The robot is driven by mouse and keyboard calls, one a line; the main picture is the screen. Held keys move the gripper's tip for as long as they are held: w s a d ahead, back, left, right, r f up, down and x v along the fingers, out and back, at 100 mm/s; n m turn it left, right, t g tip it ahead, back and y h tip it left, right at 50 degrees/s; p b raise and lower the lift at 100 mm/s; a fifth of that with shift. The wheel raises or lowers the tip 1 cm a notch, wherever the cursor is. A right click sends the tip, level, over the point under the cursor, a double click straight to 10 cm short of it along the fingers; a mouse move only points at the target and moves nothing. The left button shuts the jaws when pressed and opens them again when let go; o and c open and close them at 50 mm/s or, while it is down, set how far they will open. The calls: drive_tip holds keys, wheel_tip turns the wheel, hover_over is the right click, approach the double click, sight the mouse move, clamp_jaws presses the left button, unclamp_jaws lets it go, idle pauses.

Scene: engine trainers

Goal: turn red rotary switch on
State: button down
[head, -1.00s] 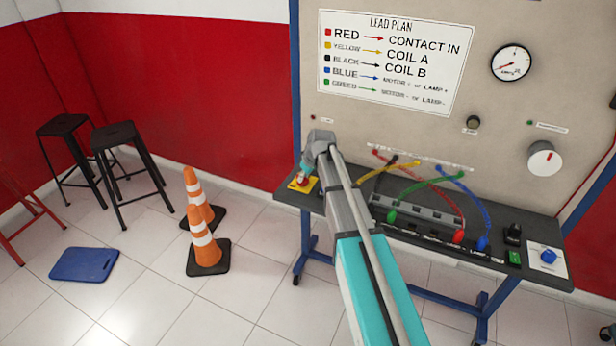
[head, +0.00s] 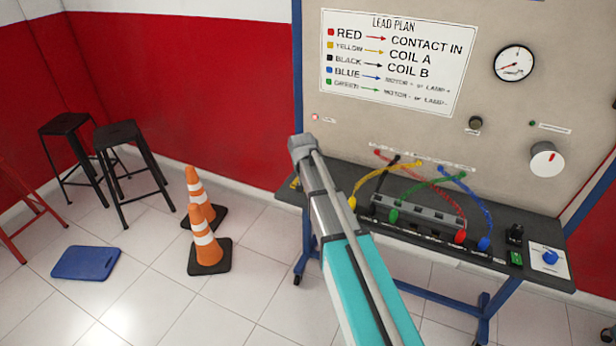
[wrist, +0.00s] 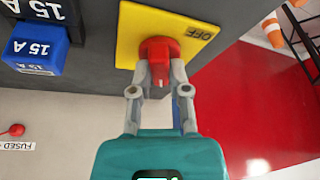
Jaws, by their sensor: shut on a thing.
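The red rotary switch (wrist: 160,50) sits on a yellow plate (wrist: 129,33) at the top middle of the wrist view. The word OFF shows on the plate to the right of the knob; no other label is visible. My gripper (wrist: 161,78) has its two fingers on either side of the knob's red grip, closed on it. The grip lies along the picture's up-down direction, pointing towards my palm. In the head view, my arm hides the switch and my gripper. Only a sliver of the yellow plate (head: 295,183) shows left of the arm.
Coloured leads arch over the bench (head: 545,270). Traffic cones (head: 207,250) stand on the floor to the left.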

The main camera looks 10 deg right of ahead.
drive_tip(key=shift+w+m+g+h, duration=0.15)
drive_tip(key=shift+m+h, duration=0.25)
drive_tip(key=shift+m, duration=0.7)
drive_tip(key=shift+w+m+g+h, duration=0.15)
drive_tip(key=shift+m+h, duration=0.25)
drive_tip(key=shift+m, duration=0.7)
drive_tip(key=c, duration=0.6)
unclamp_jaws()
drive_tip(key=shift+c, duration=0.2)
drive_tip(key=shift+o, duration=0.2)
drive_tip(key=shift+s, duration=0.15)
drive_tip(key=shift+r, duration=0.1)
